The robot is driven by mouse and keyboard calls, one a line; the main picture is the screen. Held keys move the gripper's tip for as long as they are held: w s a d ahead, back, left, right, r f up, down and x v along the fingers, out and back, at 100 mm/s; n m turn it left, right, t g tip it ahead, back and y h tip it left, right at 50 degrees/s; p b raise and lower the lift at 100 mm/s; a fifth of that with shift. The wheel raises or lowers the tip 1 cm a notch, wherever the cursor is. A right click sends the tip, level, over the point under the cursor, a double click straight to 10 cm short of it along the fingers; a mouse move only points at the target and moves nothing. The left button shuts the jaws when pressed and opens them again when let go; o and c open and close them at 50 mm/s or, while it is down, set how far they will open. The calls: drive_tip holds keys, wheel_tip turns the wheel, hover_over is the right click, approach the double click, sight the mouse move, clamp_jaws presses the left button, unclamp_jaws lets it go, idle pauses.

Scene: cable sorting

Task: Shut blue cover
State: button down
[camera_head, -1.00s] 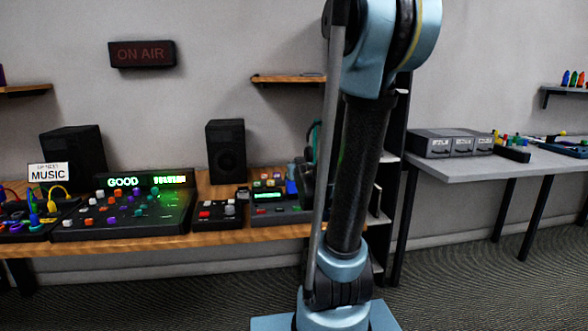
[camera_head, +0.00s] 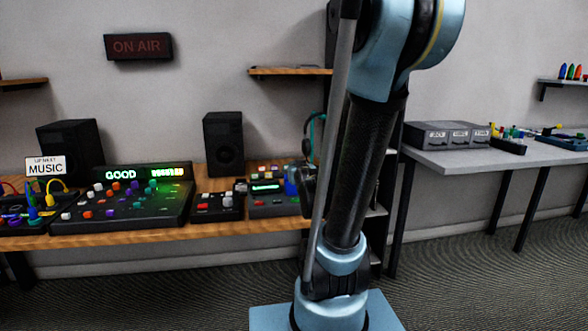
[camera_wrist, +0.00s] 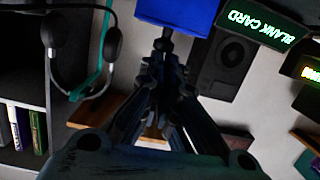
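A blue panel, probably the blue cover (camera_wrist: 180,12), fills the top middle of the wrist view. In the head view a small blue patch (camera_head: 291,180) shows at the right end of the wooden desk, just left of my arm. My gripper (camera_wrist: 163,45) has its dark fingers drawn together, with nothing seen between them. Its tips are just below the blue panel's edge in the wrist view; I cannot tell whether they touch. The cover's hinge and most of its shape are out of view. In the head view my arm partly hides this spot.
A device with a "BLANK CARD" screen (camera_wrist: 262,28) is beside the blue panel. A black speaker (camera_wrist: 222,66) stands behind. A mixing console (camera_head: 125,208) covers the desk's left part. A grey table (camera_head: 490,156) stands at the right.

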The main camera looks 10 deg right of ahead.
drive_tip(key=shift+w+a+f, duration=0.1)
drive_tip(key=shift+w+f, duration=0.05)
drive_tip(key=shift+f, duration=0.65)
drive_tip(key=shift+r, duration=0.35)
drive_tip(key=shift+w+r, duration=0.15)
drive_tip(key=shift+r, duration=0.6)
drive_tip(key=shift+w+r, duration=0.1)
drive_tip(key=shift+r, duration=0.6)
drive_tip(key=shift+s+a+r, duration=0.1)
drive_tip(key=shift+r, duration=0.05)
drive_tip(key=s+f, duration=0.1)
drive_tip(key=s, duration=0.8)
drive_tip(key=shift+s+f, duration=0.15)
drive_tip(key=shift+f, duration=0.1)
